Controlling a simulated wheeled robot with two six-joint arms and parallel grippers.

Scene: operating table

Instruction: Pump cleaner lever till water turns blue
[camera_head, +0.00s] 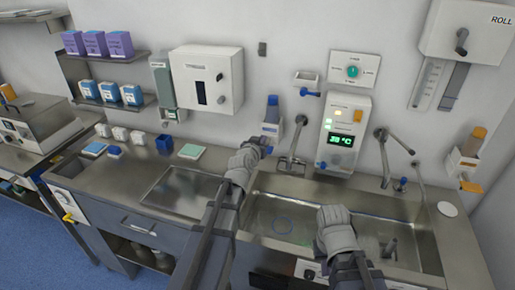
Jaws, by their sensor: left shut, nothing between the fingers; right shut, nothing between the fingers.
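A cleaner dispenser with a blue bottle (272,112) in a white holder hangs on the wall behind the sink. A second one with an orange top (473,140) and an orange lever (471,186) hangs at the right. My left gripper (264,143) is shut at the lower front of the blue dispenser and covers the place of its lever; I cannot tell whether they touch. My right gripper (328,211) is shut and empty over the sink (384,216).
A tap (293,148) and a control panel (343,133) with a green display stand behind the sink. Another tap (384,160) is to the right. A steel drainboard (183,192) lies left of the sink. Small boxes stand on the counter and shelves at the left.

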